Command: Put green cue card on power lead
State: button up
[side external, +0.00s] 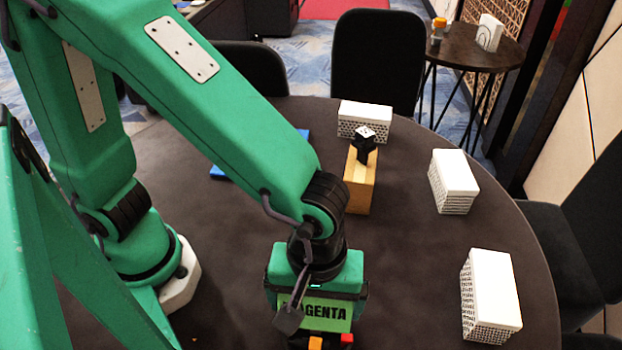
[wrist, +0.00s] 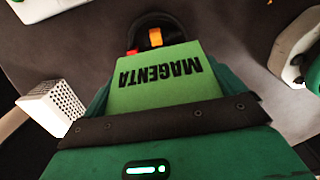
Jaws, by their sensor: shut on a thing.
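The green cue card (side external: 314,310) bears the word MAGENTA in black. My gripper (side external: 316,292) is shut on it. In the wrist view the card (wrist: 160,92) juts out ahead of my gripper (wrist: 165,108), its lettering upside down. The power lead (wrist: 143,37) is a dark loop with orange and red parts, just beyond the card's far edge. In the side view only bits of the lead (side external: 316,343) show below the card, at the bottom edge. The card hides part of it, and I cannot tell whether they touch.
White patterned boxes stand at the back (side external: 366,110), right (side external: 455,173) and front right (side external: 491,284) of the dark round table (side external: 415,240). A wooden block (side external: 358,190) with a black-and-white item and a blue object (side external: 221,173) lie behind my gripper. Chairs surround the table.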

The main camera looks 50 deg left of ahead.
jog(key=shift+f, duration=3.15)
jog(key=shift+f, duration=0.15)
jog(key=o, duration=0.6)
notch_tip(320, 180, up, 12)
jog(key=shift+r, duration=0.2)
